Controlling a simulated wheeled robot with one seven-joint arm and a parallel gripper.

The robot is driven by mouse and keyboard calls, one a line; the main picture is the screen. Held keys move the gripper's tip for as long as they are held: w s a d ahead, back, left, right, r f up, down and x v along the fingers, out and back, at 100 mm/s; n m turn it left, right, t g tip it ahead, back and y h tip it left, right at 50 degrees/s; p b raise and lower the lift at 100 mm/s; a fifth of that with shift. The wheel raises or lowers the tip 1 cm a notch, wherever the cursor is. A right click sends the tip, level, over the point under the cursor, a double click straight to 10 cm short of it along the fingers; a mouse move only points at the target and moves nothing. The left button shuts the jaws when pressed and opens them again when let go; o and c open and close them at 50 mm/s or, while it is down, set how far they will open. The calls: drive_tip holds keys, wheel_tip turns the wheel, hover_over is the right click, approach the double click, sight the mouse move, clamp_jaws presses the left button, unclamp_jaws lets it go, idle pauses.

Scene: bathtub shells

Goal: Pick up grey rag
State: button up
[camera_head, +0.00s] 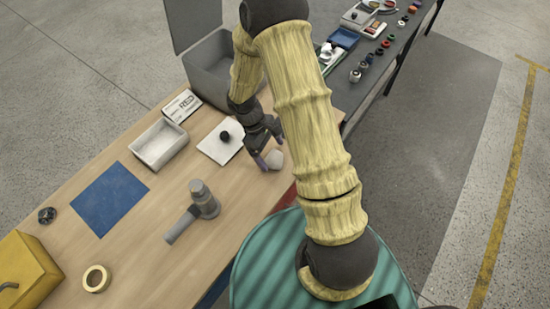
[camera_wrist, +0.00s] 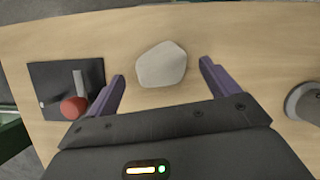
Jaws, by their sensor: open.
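The grey rag shows as a small, pale grey, rounded many-sided patch (camera_wrist: 162,65) on the wooden table in the wrist view. In the head view it is a small pale lump (camera_head: 274,160) close to the fingertips. My gripper (camera_head: 268,153) is open, pointing down at the table. In the wrist view the purple-grey fingers of my gripper (camera_wrist: 162,73) stand apart to the left and right of the rag, with nothing held between them. I cannot tell how far the fingertips are above the table.
In the head view, a white sheet with a black knob (camera_head: 221,136), white tray (camera_head: 158,158), grey tool (camera_head: 204,200), blue mat (camera_head: 110,200) and tape roll (camera_head: 96,279) lie around.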

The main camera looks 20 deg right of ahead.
sight(273, 157)
drive_tip(key=shift+x, duration=1.55)
drive_tip(key=c, duration=1.1)
